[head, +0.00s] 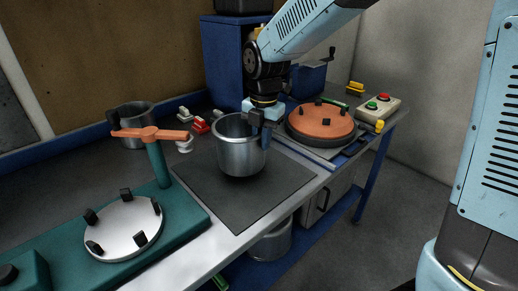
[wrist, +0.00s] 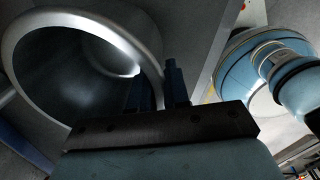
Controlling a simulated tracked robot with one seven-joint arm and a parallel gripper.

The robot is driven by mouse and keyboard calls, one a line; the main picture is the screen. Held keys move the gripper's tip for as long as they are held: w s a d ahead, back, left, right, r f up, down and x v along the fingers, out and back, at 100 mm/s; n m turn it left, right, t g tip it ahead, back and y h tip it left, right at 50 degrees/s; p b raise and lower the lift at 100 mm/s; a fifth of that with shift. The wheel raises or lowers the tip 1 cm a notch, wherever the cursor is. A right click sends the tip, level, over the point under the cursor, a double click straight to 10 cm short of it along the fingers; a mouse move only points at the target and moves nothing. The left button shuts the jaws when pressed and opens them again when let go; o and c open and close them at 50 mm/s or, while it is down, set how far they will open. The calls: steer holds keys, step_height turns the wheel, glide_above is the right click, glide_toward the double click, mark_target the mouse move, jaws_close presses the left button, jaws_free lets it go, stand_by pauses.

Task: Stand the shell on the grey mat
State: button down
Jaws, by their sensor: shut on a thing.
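The shell (head: 240,152) is a shiny grey metal cup, open at the top, and it looks upright. In the head view it appears over the middle of the dark grey mat (head: 240,205); I cannot tell whether its base touches the mat. My gripper (head: 261,128) is shut on the shell's right wall near the rim. In the wrist view the shell's wide rim and hollow inside (wrist: 70,75) fill the upper left, and the fingers (wrist: 160,90) sit at its wall. The shell hides part of the mat behind it.
A teal fixture with a white disc (head: 125,228) and an orange-handled post (head: 158,160) stands left of the mat. An orange round plate (head: 320,122) stands right. Another metal pot (head: 135,112) and small red and white parts (head: 200,125) are behind. The mat's front is bare.

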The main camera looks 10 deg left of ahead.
steer(key=shift+w+a+f, duration=0.15)
steer(key=shift+w+f, duration=0.05)
steer(key=shift+f, duration=1.55)
steer(key=c, duration=1.1)
jaws_free()
steer(key=shift+f, duration=0.1)
steer(key=r, duration=1.2)
steer(key=shift+s+d+r, duration=0.1)
steer(key=shift+d, duration=0.15)
